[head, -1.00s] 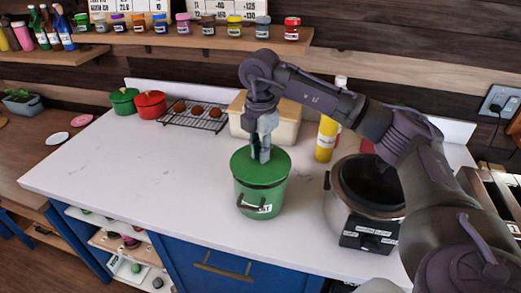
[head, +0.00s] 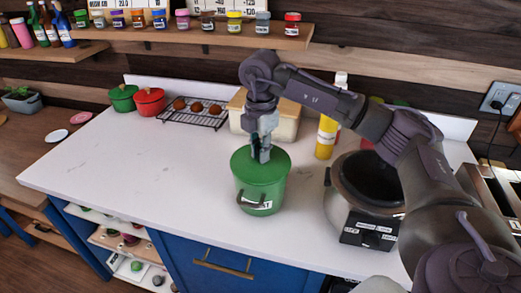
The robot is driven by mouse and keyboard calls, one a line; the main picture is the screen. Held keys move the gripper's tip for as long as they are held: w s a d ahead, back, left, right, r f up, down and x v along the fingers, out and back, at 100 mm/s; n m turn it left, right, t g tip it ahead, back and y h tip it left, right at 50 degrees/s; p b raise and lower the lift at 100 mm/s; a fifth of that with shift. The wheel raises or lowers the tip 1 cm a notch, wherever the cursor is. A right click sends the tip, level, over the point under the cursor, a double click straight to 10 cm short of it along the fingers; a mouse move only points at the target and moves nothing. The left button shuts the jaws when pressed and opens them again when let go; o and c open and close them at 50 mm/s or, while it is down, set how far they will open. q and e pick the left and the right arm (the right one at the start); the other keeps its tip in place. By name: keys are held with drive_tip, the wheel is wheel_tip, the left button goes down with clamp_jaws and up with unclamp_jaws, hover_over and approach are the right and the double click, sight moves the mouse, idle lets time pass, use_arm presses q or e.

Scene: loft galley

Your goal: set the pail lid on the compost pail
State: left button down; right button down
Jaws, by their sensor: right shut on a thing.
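The green compost pail (head: 262,190) stands upright on the white counter, its label and dark handle facing me. The green pail lid (head: 272,166) lies over the pail's mouth, level with its rim; I see no clear gap between them. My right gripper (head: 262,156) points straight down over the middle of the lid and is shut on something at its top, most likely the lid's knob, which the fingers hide. My left gripper is not in view.
A dark pot-like cooker (head: 368,185) stands close on the pail's right. Behind are a yellow bottle (head: 326,138), a cream bin (head: 284,122) and a wire rack (head: 193,113) with brown round items. Red (head: 149,102) and green (head: 122,98) pots stand back left. The left counter is clear.

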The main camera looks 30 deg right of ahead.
drive_tip(key=shift+f, duration=0.5)
idle(1.9)
drive_tip(key=c, duration=1)
unclamp_jaws()
drive_tip(key=shift+o, duration=0.3)
drive_tip(key=o, duration=0.4)
drive_tip(key=shift+r, duration=0.15)
drive_tip(key=shift+r+p, duration=2.4)
drive_tip(key=shift+r, duration=1.05)
drive_tip(key=shift+s+f, duration=0.1)
drive_tip(key=shift+f, duration=0.05)
